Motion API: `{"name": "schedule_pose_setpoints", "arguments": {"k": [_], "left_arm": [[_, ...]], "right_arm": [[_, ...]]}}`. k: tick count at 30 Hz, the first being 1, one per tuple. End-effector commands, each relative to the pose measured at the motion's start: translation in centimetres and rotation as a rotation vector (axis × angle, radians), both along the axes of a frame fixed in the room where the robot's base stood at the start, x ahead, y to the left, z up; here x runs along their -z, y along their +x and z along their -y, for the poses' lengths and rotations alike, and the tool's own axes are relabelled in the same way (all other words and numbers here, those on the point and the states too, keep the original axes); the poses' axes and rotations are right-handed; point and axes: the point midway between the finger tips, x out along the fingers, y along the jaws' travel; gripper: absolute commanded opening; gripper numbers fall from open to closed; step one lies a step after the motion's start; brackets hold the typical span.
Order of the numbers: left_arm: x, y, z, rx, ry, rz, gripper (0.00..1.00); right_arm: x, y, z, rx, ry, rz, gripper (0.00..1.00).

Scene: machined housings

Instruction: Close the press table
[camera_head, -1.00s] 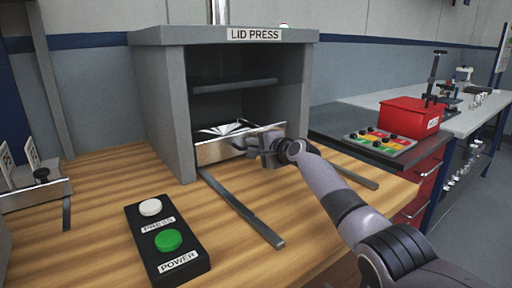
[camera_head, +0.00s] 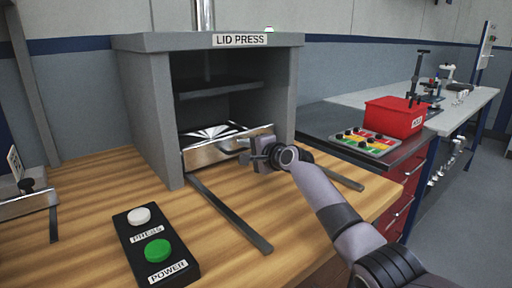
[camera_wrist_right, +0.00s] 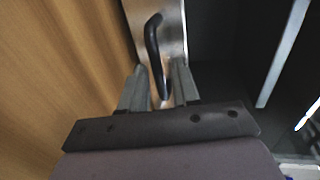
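The grey lid press (camera_head: 150,110) stands on the wooden bench. Its press table has a shiny metal front plate (camera_head: 200,158) with a dark bar handle (camera_wrist_right: 152,40). The plate sits at the mouth of the press, about level with its front, and a bright reflective surface shows behind it inside. My right gripper (camera_head: 252,152) is at the right part of the handle. In the right wrist view, my right fingers (camera_wrist_right: 160,85) stand either side of the bar, with narrow gaps; they look open around it. My left gripper is not in view.
Two metal rails (camera_head: 230,213) run out over the bench from the press. A black control box (camera_head: 157,245) with white and green buttons stands in front left. A red bin (camera_head: 392,117) and a coloured button panel (camera_head: 362,143) are at right.

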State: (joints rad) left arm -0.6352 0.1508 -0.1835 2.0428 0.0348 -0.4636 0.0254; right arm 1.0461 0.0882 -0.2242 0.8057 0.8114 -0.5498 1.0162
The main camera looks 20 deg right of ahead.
Motion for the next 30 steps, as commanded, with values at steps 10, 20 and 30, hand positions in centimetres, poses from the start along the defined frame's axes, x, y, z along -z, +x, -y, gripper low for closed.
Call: {"name": "schedule_pose_setpoints", "arguments": {"k": [10,20,30], "left_arm": [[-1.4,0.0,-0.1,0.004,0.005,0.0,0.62],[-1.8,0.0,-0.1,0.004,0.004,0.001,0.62],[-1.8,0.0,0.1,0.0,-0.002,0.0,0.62]], "right_arm": [[-0.8,-2.7,1.2,0.0,0.001,0.002,0.31],[-1.1,-4.2,1.7,0.0,0.001,0.002,0.31],[-1.1,-4.3,1.8,0.0,0.0,0.002,0.31]]}}
